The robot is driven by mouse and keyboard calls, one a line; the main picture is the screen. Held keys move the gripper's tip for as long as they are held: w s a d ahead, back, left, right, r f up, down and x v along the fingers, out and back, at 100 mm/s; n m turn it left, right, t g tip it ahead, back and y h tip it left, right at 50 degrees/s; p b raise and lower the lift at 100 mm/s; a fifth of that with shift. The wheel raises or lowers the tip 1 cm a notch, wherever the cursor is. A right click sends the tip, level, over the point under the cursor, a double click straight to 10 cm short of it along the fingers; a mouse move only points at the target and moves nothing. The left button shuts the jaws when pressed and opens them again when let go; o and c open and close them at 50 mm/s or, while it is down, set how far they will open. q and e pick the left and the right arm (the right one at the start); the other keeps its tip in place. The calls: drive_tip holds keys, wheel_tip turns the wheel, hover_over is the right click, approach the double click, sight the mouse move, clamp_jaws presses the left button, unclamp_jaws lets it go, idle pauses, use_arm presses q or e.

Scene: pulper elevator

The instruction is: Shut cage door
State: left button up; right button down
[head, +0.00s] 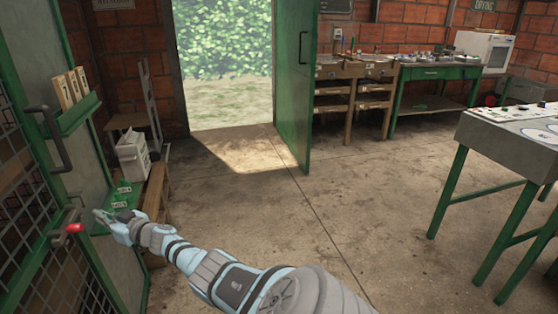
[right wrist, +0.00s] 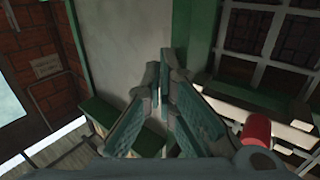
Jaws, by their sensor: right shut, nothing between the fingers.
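The cage door (head: 30,190) is at the left edge of the head view, a green frame with dark wire mesh and a dark bar handle (head: 52,138). A red knob (head: 72,229) on a short latch sits low by its edge; a red knob also shows in the right wrist view (right wrist: 256,130). My right gripper (head: 104,217) is shut and empty, just right of the red knob in the head view. In the right wrist view its fingers (right wrist: 163,85) are together, with the knob to their right. I cannot tell whether the door is fully shut. My left gripper is out of view.
A grey panel with a green rack of number cards (head: 72,90) stands beside the mesh. A low wooden bench (head: 157,195) with a white box (head: 132,157) is behind my gripper. A green room door (head: 295,80) stands open. The middle floor is clear.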

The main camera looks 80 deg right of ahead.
use_arm(q)
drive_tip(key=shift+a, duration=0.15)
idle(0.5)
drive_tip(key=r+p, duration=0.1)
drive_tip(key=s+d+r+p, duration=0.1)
drive_tip(key=p, duration=0.1)
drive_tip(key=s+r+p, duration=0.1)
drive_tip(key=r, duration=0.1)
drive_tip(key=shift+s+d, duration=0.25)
use_arm(e)
drive_tip(key=s+d, duration=0.7)
drive_tip(key=s, duration=0.5)
